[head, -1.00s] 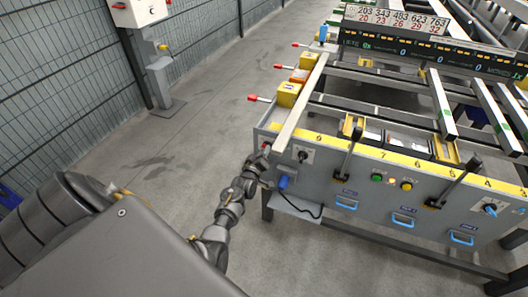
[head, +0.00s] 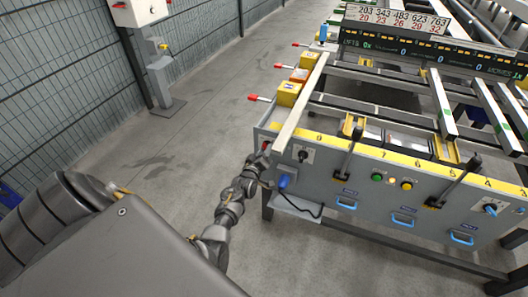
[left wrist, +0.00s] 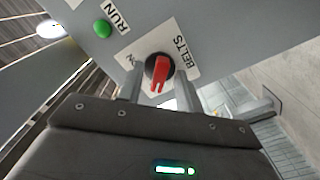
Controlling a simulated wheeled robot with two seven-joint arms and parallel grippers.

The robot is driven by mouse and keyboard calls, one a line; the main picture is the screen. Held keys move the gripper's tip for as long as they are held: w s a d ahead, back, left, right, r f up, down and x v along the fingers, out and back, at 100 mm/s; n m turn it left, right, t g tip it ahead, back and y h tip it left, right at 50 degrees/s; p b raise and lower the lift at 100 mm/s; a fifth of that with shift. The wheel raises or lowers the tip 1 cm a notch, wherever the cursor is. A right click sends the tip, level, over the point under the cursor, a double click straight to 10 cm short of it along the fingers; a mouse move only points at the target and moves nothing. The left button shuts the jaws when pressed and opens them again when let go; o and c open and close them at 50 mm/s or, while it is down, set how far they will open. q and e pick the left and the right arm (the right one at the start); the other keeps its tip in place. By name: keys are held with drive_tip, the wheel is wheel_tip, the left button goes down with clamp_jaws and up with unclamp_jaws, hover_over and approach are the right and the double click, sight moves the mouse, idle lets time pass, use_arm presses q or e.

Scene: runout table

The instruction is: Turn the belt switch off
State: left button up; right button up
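The belt switch is a red knob (left wrist: 158,72) on a black round base, on a white plate marked BELTS. Its red handle points toward the bottom of the left wrist view. My left gripper (left wrist: 158,92) is open, with one finger on each side of the knob's lower part. I cannot tell whether the fingers touch it. In the head view my left gripper (head: 262,160) is at the left end of the grey table front, where a bit of red shows, mostly hidden. My right gripper is not in view.
A green RUN light (left wrist: 102,28) sits near the switch. The table front (head: 330,185) carries black levers, a green button (head: 376,178), a yellow button (head: 406,185) and blue handles. Red-tipped levers (head: 258,98) stick out at the table's left side.

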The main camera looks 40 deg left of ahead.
use_arm(q)
drive_tip(key=shift+s, duration=0.1)
drive_tip(key=v, duration=1)
drive_tip(key=shift+s, duration=0.3)
drive_tip(key=shift+d, duration=0.1)
